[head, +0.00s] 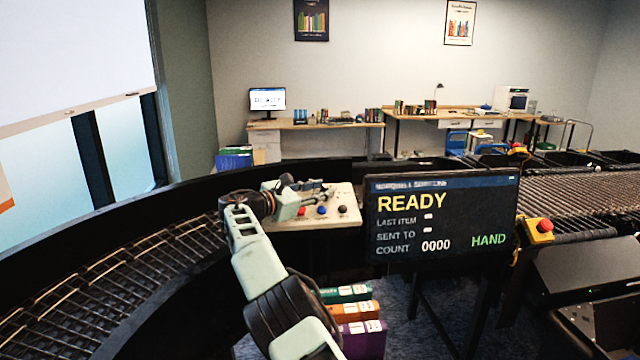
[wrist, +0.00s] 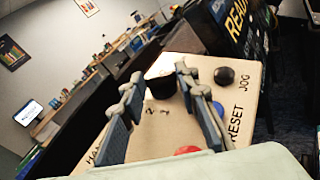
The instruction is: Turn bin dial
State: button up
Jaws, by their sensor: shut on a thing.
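The control panel (head: 335,195) is a cream, sloped box at the middle of the head view, and it fills the middle of the wrist view (wrist: 245,70). The bin dial (wrist: 162,86) is a dark round knob between my fingertips, with small numbers 1 and 2 printed on the near side. My gripper (wrist: 159,78) is shut on the dial, one finger on each side. In the head view my gripper (head: 308,188) reaches over the panel's back left, and the dial is hard to make out there. The dial's exact pointer setting cannot be seen.
The panel also has a red button (wrist: 188,150), a blue button (wrist: 218,108) by RESET and a black button (wrist: 224,76) by JOG. A screen (head: 440,218) reading READY and HAND stands right of the panel. A curved roller conveyor (head: 130,270) runs on the left.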

jog(key=shift+f, duration=0.3)
jog(key=o, duration=1.1)
jog(key=shift+o, duration=0.2)
jog(key=shift+r, duration=0.15)
jog(key=shift+s+a+r, duration=0.1)
jog(key=shift+s+a, duration=0.15)
jog(key=shift+a, duration=0.1)
jog(key=v, duration=1.1)
jog(key=shift+s, duration=0.15)
